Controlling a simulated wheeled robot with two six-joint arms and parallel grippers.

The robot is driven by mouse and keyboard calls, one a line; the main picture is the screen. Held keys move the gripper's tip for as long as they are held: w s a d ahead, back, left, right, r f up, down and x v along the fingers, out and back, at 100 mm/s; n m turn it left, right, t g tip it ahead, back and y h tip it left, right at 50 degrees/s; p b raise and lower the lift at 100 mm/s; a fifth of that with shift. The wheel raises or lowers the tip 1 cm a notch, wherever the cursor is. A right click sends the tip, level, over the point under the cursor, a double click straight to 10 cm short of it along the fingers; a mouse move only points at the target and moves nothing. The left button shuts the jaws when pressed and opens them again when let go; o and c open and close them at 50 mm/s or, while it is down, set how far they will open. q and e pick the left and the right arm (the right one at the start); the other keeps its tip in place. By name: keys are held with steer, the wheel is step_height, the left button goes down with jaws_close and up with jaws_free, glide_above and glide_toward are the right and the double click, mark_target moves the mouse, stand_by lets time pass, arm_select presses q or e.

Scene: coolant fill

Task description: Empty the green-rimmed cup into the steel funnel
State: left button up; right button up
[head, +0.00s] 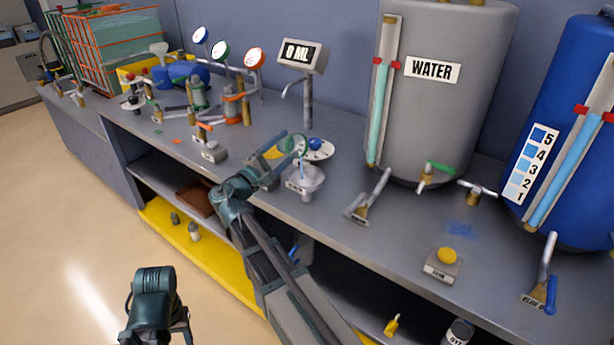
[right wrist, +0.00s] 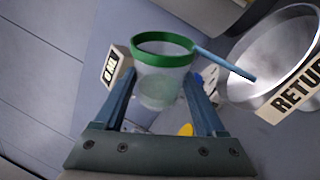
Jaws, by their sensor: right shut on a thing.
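My right gripper (head: 277,152) is shut on the green-rimmed cup (head: 293,144), a clear cup tilted over the steel funnel (head: 314,183). In the right wrist view the cup (right wrist: 163,75) sits between the two fingers of the gripper (right wrist: 165,95), with some pale liquid showing inside. A thin blue stream runs from the cup's rim into the funnel (right wrist: 262,62), whose label reads "RETU..." there. My left gripper (head: 155,305) is low at the bottom left, away from the bench; its fingertips are not clear.
A grey WATER tank (head: 435,110) and a blue tank (head: 570,130) stand right of the funnel. A display reading "0 ML" (head: 300,54) is behind it. A yellow button box (head: 444,262) sits at the front right. Valves and gauges (head: 221,50) crowd the left.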

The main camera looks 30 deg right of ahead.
mark_target(290, 145)
steer(key=shift+s+d+r+m+h, duration=0.15)
steer(key=shift+s+r+m, duration=0.15)
steer(key=shift+m, duration=0.35)
steer(key=shift+s+a+r+m+h, duration=0.15)
steer(key=shift+s+m, duration=0.2)
steer(key=shift+m, duration=0.3)
steer(key=shift+s+d+r+m+g+h, duration=0.15)
steer(key=shift+r+m+g, duration=0.1)
steer(key=shift+m, duration=0.25)
steer(key=shift+s+a+r+m+g+h, duration=0.15)
steer(key=shift+m+g, duration=0.1)
steer(key=shift+m, duration=0.25)
stand_by(0.6)
steer(key=shift+w+d+f, duration=0.1)
steer(key=shift+f, duration=0.05)
